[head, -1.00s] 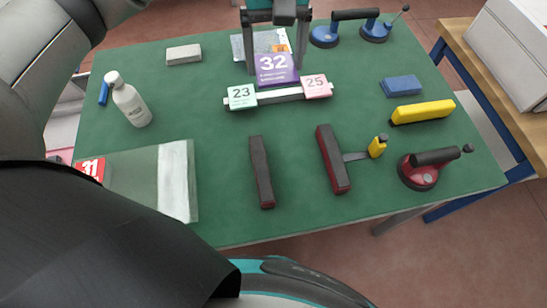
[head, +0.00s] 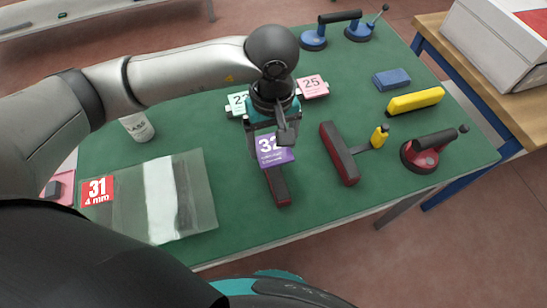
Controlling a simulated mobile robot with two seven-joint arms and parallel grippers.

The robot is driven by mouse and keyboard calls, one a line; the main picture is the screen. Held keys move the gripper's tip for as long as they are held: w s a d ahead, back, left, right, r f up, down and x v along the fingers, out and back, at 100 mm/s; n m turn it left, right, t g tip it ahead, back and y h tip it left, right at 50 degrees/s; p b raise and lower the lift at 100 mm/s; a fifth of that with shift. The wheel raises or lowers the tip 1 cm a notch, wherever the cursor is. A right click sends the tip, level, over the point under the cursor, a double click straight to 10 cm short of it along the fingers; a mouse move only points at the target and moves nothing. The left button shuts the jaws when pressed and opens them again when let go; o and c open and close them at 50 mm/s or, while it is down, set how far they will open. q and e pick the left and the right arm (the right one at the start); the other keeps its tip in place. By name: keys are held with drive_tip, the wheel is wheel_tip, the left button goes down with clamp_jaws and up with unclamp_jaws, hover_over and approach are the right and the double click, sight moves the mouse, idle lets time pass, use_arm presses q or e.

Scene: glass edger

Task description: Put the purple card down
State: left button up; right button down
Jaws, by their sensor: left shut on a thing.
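The purple card (head: 278,155) bears the number 32. My left gripper (head: 275,148) is shut on it and holds it upright in front of the dark, red-based block (head: 278,187) on the green table mat (head: 235,170). The card hides the far end of that block. I cannot tell how high the card is above it. A green card (head: 237,103), partly hidden by my gripper, and a pink card (head: 312,87) marked 25 stand behind. The bar they stood on is mostly hidden by my arm. My right gripper is not in view.
A glass sheet (head: 200,190) with a red 31 label (head: 97,191) lies left. A red-and-black tool (head: 340,155), a red suction lifter (head: 422,152), a yellow bar (head: 415,101) and a blue block (head: 391,80) are right.

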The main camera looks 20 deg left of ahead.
sight(273, 159)
use_arm(q)
wheel_tip(273, 159, down, 7)
drive_tip(key=shift+r+b, duration=0.15)
drive_tip(key=shift+b, duration=0.2)
drive_tip(key=o, duration=1.1)
drive_tip(key=shift+c, duration=0.2)
wheel_tip(273, 159, up, 12)
drive_tip(key=shift+r+p, duration=0.1)
drive_tip(key=shift+p, duration=0.5)
